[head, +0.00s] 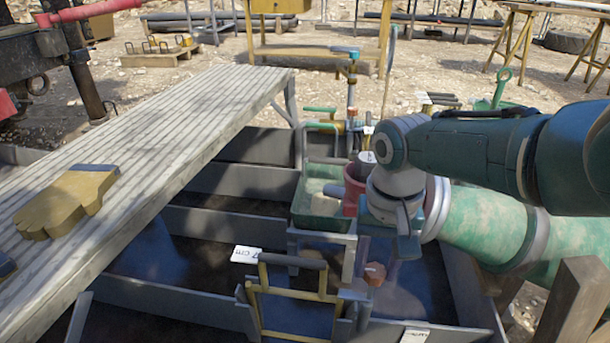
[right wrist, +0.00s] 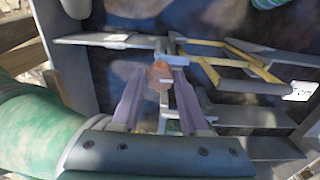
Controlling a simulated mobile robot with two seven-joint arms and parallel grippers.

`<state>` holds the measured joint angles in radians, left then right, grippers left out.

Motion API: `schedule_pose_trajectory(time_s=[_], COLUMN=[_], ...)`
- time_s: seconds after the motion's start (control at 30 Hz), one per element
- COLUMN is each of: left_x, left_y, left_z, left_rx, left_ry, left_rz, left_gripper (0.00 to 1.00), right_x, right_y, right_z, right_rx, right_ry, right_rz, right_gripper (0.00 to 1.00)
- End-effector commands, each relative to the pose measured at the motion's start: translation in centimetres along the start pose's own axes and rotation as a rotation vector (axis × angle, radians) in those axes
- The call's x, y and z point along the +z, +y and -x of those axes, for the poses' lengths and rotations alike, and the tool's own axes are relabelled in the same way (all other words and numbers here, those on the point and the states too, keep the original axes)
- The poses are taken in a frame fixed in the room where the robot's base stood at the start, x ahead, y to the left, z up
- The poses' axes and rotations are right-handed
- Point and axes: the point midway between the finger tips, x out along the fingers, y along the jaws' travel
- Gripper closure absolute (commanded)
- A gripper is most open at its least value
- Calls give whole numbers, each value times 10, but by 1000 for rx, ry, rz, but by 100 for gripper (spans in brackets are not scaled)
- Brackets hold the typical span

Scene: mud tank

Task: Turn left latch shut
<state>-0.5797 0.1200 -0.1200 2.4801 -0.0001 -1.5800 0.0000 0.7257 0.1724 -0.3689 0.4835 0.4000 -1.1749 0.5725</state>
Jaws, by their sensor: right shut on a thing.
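An orange-brown latch knob (head: 375,273) sits at the right end of a small frame in the tank. It also shows in the right wrist view (right wrist: 158,74), between my fingertips. My right gripper (head: 376,268) reaches down from the right with its pale purple fingers on either side of the knob, shut on it. The fingers also show in the right wrist view (right wrist: 159,85). A yellow-barred gate (head: 292,298) with a grey top bar stands just left of the knob. The latch's lower part is partly hidden by the fingers. My left gripper is out of view.
A ribbed plank walkway (head: 150,150) with a yellow glove (head: 68,201) runs along the left. White tags (head: 246,254) mark the tank.

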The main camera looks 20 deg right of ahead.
Motion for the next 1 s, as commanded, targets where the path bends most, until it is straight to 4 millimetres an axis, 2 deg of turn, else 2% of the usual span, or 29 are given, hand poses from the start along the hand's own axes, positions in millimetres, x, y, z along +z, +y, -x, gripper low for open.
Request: schedule_pose_trajectory(time_s=[0.4, 0.43, 0.7, 1.0], left_x=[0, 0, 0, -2], left_y=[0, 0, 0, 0], left_z=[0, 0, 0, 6], left_rx=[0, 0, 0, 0], left_ry=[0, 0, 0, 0], left_rz=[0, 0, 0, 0], left_gripper=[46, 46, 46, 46], right_x=[-1, -1, -1, 0], right_y=[0, 0, 0, 0], right_z=[0, 0, 0, 6], right_rx=[-1, -1, -1, -1], right_ry=[2, 2, 1, 1], right_rz=[-9, -9, -8, -7], right_gripper=[100, 54, 26, 26])
